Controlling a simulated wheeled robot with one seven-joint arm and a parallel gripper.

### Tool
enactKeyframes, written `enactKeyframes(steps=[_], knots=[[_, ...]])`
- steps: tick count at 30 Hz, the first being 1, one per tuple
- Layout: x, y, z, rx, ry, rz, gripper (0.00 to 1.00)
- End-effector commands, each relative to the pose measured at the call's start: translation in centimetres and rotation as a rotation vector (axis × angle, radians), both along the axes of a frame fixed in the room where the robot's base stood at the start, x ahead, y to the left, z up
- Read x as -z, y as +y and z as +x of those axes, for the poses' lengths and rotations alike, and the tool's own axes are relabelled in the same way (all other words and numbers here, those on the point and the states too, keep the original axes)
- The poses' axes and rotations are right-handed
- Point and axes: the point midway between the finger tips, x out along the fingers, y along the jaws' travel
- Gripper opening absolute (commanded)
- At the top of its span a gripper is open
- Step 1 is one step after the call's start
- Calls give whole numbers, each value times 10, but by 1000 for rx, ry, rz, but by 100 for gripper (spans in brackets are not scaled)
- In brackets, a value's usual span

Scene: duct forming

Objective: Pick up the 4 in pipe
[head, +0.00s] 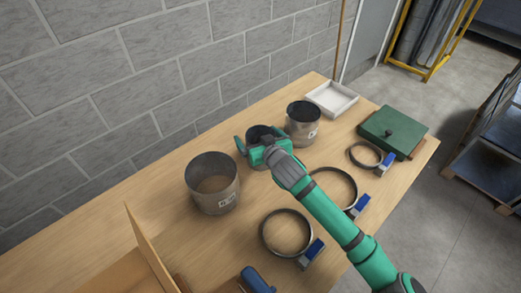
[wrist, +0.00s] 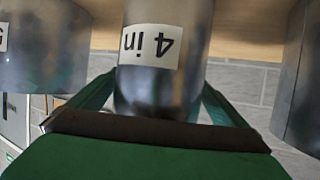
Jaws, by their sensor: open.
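The 4 in pipe (wrist: 165,85) is a short grey metal cylinder with a white "4 in" label, upside down in the wrist view. In the head view the 4 in pipe (head: 262,131) stands on the table, mostly hidden behind my gripper (head: 257,143). My gripper is open, with one finger on each side of the pipe. In the wrist view my gripper (wrist: 160,103) shows a gap beside the pipe at the right finger; contact at the left finger is unclear.
A wider pipe (head: 212,187) stands left on the wooden table (head: 150,205), and another labelled pipe (head: 303,126) stands close right. Several ring clamps (head: 287,212) with blue handles lie in front. A white tray (head: 331,98) and green box (head: 394,131) are at the right; a block wall (head: 130,80) stands behind.

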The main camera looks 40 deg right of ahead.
Motion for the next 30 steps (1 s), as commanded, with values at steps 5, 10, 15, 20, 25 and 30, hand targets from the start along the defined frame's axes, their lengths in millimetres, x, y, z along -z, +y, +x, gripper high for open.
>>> enactKeyframes(steps=[5,10,15,20,25,30], knots=[[1,-1,3,1,0,0,97],[1,-1,3,1,0,0,83],[1,-1,3,0,0,0,51],[1,-1,3,0,0,0,51],[-2,-1,3,0,-1,0,51],[-14,-1,3,0,-2,-1,51]])
